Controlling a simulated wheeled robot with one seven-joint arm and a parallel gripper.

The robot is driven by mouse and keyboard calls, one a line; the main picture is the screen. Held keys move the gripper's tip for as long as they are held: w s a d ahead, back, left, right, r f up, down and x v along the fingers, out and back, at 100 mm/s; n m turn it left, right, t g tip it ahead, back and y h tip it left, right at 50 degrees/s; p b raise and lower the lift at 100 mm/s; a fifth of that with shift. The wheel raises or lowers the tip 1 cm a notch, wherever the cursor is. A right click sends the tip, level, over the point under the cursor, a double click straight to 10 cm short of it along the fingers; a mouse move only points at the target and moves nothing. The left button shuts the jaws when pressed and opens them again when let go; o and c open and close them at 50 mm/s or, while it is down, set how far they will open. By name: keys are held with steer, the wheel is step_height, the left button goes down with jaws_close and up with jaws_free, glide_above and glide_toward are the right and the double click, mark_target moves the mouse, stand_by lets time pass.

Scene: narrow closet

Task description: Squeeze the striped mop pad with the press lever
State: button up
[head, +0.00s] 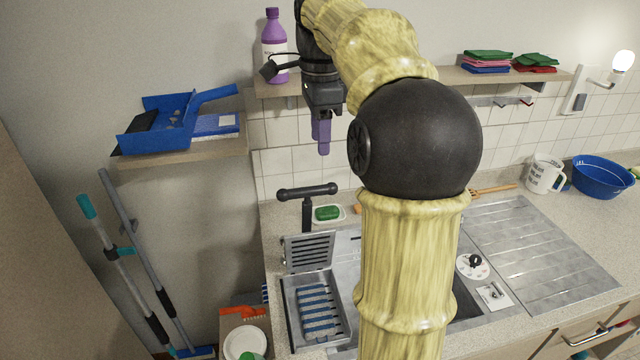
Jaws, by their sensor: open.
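The striped mop pad (320,312), blue and pale, lies in the metal press basin (342,338) at the left end of the sink counter. A slatted metal press plate (310,252) stands raised behind the basin. The press lever (306,192), a black upright with a T-shaped handle, rises behind the plate. My gripper (322,143) points down with purple fingers, above and slightly right of the lever handle and apart from it. It is open and holds nothing visible. The gap between the fingers is hard to see from this side.
My arm hides much of the sink. A green soap (327,212) sits on a dish right of the lever. A purple bottle (274,48) stands on the shelf behind my gripper. A wooden shelf (180,155) holds a blue dustpan (165,120) at left. Mops (140,260) lean below.

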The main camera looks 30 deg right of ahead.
mark_target(320, 186)
step_height(320, 186, down, 11)
steer(key=shift+w+f, duration=0.1)
stand_by(0.3)
jaws_close()
